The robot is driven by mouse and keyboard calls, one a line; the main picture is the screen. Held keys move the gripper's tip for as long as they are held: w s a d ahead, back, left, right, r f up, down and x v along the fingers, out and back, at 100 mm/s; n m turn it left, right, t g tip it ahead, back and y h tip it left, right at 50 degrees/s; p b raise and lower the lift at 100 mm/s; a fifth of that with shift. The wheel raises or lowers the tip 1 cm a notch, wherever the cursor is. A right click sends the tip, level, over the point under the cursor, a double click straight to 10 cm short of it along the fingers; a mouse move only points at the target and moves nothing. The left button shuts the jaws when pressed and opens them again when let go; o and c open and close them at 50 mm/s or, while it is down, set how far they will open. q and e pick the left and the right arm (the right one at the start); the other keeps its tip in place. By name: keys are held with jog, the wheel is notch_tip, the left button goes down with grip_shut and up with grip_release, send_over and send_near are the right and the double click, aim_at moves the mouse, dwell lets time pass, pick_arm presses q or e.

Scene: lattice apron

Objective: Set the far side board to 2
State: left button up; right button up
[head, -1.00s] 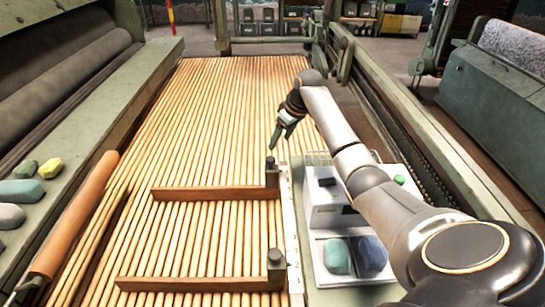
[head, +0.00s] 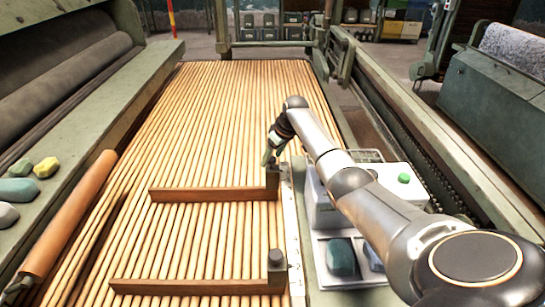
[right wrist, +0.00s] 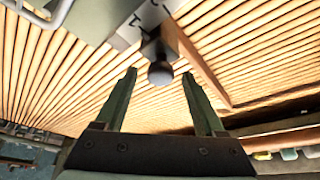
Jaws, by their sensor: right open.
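The far side board (head: 210,194) is a long brown wooden bar lying across the slats. A dark post with a round knob (head: 272,170) stands at its right end, beside a pale scale strip (head: 291,215). My right gripper (head: 268,160) is open right at this post. In the right wrist view the knob (right wrist: 160,74) lies between the spread fingertips (right wrist: 160,88), with a gap on each side. The scale marks (right wrist: 148,15) show partly there; I cannot read the board's setting. A near side board (head: 195,286) with its own knob (head: 275,258) lies closer. My left gripper is out of view.
A white box with a green button (head: 403,178) and a tray of stones (head: 341,257) stand right of the scale, under my right arm. An orange roller (head: 70,215) and several stones (head: 46,167) lie left. The slatted bed (head: 220,110) beyond the board is clear.

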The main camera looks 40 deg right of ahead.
grip_shut()
dwell(0.6)
dwell(0.8)
